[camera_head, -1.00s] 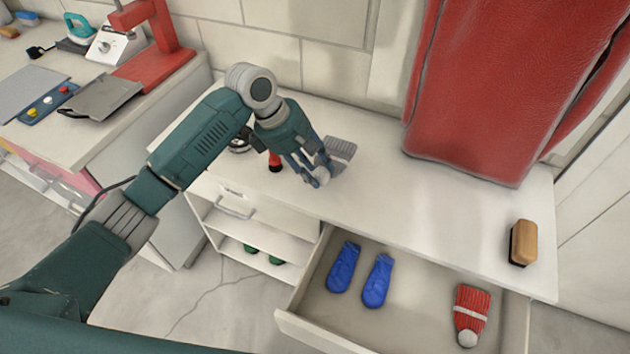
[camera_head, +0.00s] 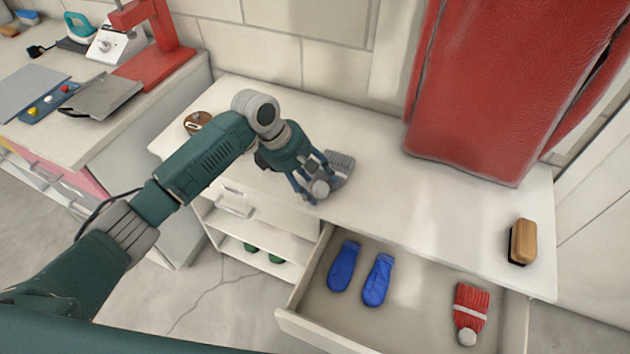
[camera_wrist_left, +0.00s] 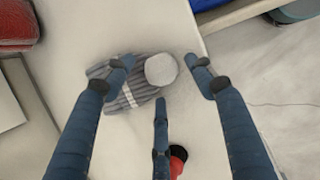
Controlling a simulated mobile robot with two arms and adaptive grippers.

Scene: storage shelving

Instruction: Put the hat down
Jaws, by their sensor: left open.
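A grey striped knit hat (camera_head: 340,163) with a pale pompom (camera_head: 320,188) lies on the white counter top, just above the open drawer. In the left wrist view the hat (camera_wrist_left: 137,90) appears flat on the counter with its pompom (camera_wrist_left: 161,70) between my fingers. My left gripper (camera_head: 312,186) is open, its fingers spread around the pompom end. Whether a finger touches the hat I cannot tell. A red knit hat (camera_head: 470,305) with a white band lies in the drawer at the right. My right gripper is not in view.
The open drawer (camera_head: 410,318) also holds two blue mittens (camera_head: 344,266). A brush (camera_head: 523,241) lies at the counter's right end. A large red bag (camera_head: 490,90) stands at the back. A round brown item (camera_head: 198,122) sits at the left. The counter's middle is clear.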

